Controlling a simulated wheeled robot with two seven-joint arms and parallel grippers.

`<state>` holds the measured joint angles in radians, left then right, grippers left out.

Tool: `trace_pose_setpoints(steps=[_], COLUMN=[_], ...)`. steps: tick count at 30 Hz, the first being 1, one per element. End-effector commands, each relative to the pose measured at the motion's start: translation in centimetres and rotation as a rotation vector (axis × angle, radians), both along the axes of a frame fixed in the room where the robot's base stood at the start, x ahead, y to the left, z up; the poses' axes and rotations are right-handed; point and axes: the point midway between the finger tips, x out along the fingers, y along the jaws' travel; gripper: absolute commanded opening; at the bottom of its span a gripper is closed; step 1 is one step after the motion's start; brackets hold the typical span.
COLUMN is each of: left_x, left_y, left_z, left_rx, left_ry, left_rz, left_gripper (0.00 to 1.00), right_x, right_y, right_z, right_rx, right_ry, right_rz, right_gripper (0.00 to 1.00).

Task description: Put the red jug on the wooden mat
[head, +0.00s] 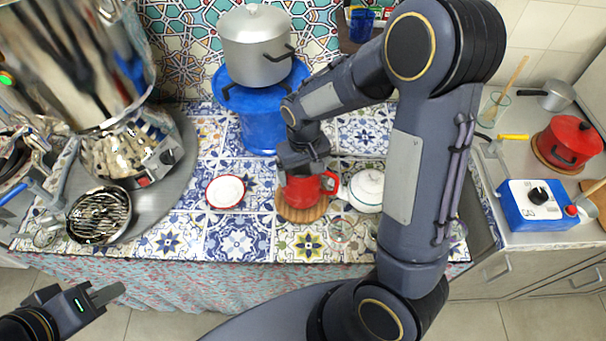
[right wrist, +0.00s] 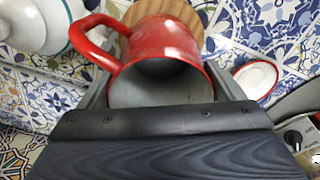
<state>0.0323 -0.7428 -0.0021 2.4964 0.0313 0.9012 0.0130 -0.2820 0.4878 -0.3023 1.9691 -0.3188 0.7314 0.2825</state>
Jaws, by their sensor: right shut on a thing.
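The red jug (head: 302,190) is at the wooden mat (head: 290,212) on the tiled counter, upright in the head view. Its handle points right. In the right wrist view the jug (right wrist: 165,42) shows its open grey inside, with the round wooden mat (right wrist: 225,22) behind its base. I cannot tell whether its base touches the mat. My right gripper (head: 302,168) comes from above and is shut on the jug, with a finger on either side of it. My left gripper (head: 98,297) is empty and open, out in front of the counter at the lower left.
A white teapot (head: 366,190) stands close on the jug's right. A red-rimmed white dish (head: 225,191) lies to its left. A blue barrel (head: 262,105) with a grey pot (head: 255,45) stands behind. A large samovar (head: 75,60) fills the left. A glass (head: 342,228) stands at the front.

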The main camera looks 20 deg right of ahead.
Motion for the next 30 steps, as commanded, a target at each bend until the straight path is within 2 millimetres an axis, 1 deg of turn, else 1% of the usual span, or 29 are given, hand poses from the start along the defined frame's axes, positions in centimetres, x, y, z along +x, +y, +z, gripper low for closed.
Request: trace_pose_setpoints(steps=[1,5,13,17,18,20,21,26,29,30], left_x=[0.0,0.0,0.0,0.0,0.0,0.0,0.0,0.0,0.0,0.0], left_y=[0.0,0.0,0.0,0.0,0.0,0.0,0.0,0.0,0.0,0.0], left_z=[0.0,0.0,0.0,-0.4,-0.4,-0.3,-0.3,-0.3,0.2,0.1], left_rx=[0.000,0.000,0.000,0.000,0.000,0.000,0.000,0.000,0.000,0.000], left_ry=[0.000,0.000,0.000,0.000,0.000,0.000,0.000,0.000,0.000,0.000], left_rz=[0.000,0.000,0.000,0.000,0.000,0.000,0.000,0.000,0.000,0.000], left_gripper=[0.25,0.25,0.25,0.25,0.25,0.25,0.25,0.25,0.25,0.25], right_x=[-0.2,-0.1,-0.1,-0.1,-0.1,-0.1,-0.1,-0.1,-0.1,-0.1], right_y=[0.1,0.1,0.1,0.2,0.1,0.1,0.1,0.2,0.2,0.2], right_z=[-1.0,-2.2,-2.4,-2.8,-2.7,-2.7,-2.7,-2.6,-2.2,-2.0], right_rx=[-0.001,0.000,0.001,0.001,0.001,0.001,0.001,0.001,0.001,0.001], right_ry=[0.006,0.004,0.000,0.001,0.002,0.002,0.002,0.002,0.002,0.000], right_rz=[0.001,0.002,0.001,0.001,0.001,0.001,0.001,0.001,0.001,0.001], right_gripper=[0.33,0.33,0.33,0.33,0.91,0.99,1.00,1.00,1.00,1.00])
